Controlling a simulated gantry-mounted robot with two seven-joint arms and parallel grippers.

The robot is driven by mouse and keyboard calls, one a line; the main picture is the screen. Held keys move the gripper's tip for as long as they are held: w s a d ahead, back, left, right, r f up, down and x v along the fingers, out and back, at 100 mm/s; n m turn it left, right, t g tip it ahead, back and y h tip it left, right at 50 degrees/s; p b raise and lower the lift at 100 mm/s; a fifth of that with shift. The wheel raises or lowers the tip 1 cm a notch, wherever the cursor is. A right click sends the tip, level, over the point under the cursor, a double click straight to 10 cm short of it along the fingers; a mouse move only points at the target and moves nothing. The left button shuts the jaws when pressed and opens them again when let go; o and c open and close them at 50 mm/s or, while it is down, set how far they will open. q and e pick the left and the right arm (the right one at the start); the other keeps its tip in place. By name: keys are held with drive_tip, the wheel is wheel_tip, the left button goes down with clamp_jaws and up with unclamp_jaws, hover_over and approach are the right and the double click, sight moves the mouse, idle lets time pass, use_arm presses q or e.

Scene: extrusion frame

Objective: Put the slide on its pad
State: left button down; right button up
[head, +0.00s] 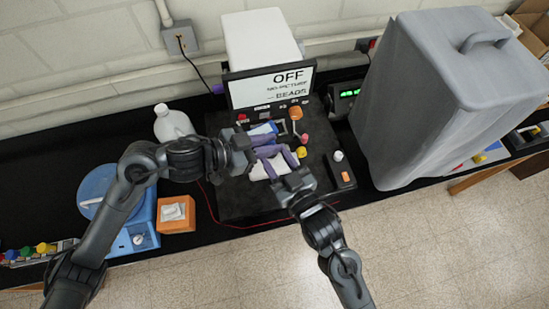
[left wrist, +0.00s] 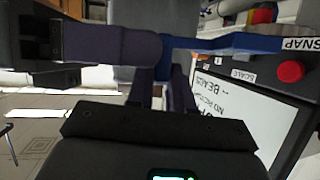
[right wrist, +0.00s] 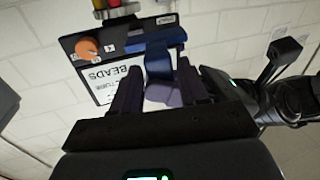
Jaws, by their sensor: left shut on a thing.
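A blue piece, seemingly the slide, shows among the grippers above the black device. In the left wrist view, its long blue bar (left wrist: 240,43) runs across the fingertips. My left gripper (head: 266,143) is shut on it. My right gripper (head: 277,163) has its purple fingers apart, close beside the left fingers. In the right wrist view, the blue piece (right wrist: 163,60) shows between and beyond its fingertips. Whether they touch it is unclear. A white surface (head: 261,170) lies among the fingers; I cannot tell if it is the pad.
The device's screen (head: 270,90) reads OFF, NO PICTURE, BEADS. Orange, pink and yellow knobs (head: 301,152) stand close to the grippers. A large grey covered case (head: 430,90) stands at right. A white bottle (head: 172,123), blue machine (head: 140,215) and orange box (head: 176,215) stand at left.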

drive_tip(key=shift+s+a, duration=0.25)
drive_tip(key=shift+a, duration=0.2)
drive_tip(key=c, duration=0.3)
drive_tip(key=o, duration=1)
drive_tip(key=shift+d, duration=0.2)
